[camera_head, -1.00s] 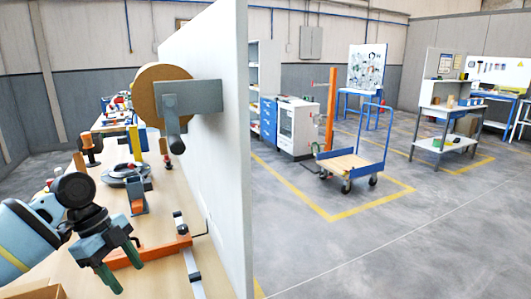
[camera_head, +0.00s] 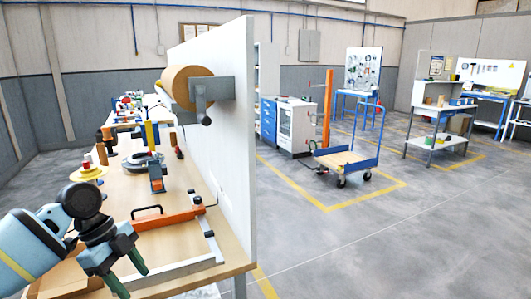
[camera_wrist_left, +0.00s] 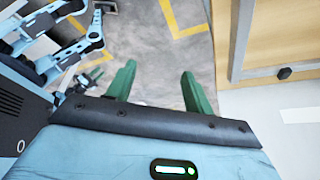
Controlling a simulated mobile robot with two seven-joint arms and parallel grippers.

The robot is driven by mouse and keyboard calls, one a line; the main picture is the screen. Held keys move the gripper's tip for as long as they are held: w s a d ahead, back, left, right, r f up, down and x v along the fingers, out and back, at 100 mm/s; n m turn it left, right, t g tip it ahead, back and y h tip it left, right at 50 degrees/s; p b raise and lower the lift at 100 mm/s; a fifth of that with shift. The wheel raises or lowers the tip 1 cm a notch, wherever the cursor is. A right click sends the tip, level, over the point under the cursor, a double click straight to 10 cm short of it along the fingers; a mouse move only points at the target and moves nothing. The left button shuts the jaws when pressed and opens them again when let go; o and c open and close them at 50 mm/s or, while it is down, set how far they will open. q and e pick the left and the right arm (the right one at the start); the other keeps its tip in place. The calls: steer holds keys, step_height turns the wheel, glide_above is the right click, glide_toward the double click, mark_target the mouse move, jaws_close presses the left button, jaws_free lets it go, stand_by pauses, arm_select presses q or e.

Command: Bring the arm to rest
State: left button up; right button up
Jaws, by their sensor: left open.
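My left arm comes in at the lower left of the head view. Its gripper (camera_head: 126,279) has green fingers and hangs over the near end of the wooden bench (camera_head: 190,262). In the left wrist view the two green fingers of the left gripper (camera_wrist_left: 156,90) stand apart with nothing between them, over grey floor. The gripper is open and empty. A coil (camera_head: 187,86) of brown material sits on a grey bracket with a crank on the white panel, away from the gripper. My right gripper does not clearly show.
An orange and grey clamp-like frame (camera_head: 170,218) lies on the bench near the gripper. A grey ring-shaped item (camera_head: 142,164) and several tools stand farther back. The tall white panel (camera_head: 228,120) bounds the bench on the right. A blue trolley (camera_head: 345,158) stands on open floor beyond.

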arm_select(q)
steer(key=s+d+f+n+t+p, duration=0.1)
steer(key=s+d+f+n, duration=0.25)
steer(key=f, duration=0.55)
steer(key=s+d+f+n+t+h, duration=0.1)
steer(key=s+d+f+n+t, duration=0.1)
steer(key=s+d+f, duration=0.45)
steer(key=s+d+f+n+t+p, duration=0.1)
steer(key=d+f+n, duration=0.2)
steer(key=f, duration=0.8)
steer(key=s+a+f+n+t+y, duration=0.1)
steer(key=s+n, duration=0.2)
steer(key=s, duration=0.5)
steer(key=s+a+f+n+t+y, duration=0.1)
steer(key=s+a+n+t, duration=0.1)
steer(key=s, duration=0.6)
steer(key=s+a+f+n+t+y+p, duration=0.1)
steer(key=s+n, duration=0.3)
steer(key=s, duration=0.4)
steer(key=shift+a+f+t+y, duration=0.3)
steer(key=shift+a+f+t, duration=0.1)
steer(key=shift+t, duration=0.3)
arm_select(e)
steer(key=w+r+t, duration=0.1)
steer(key=w+r, duration=0.3)
steer(key=shift+w+d+r, duration=0.15)
steer(key=shift+r, duration=0.15)
arm_select(q)
steer(key=shift+n, duration=0.35)
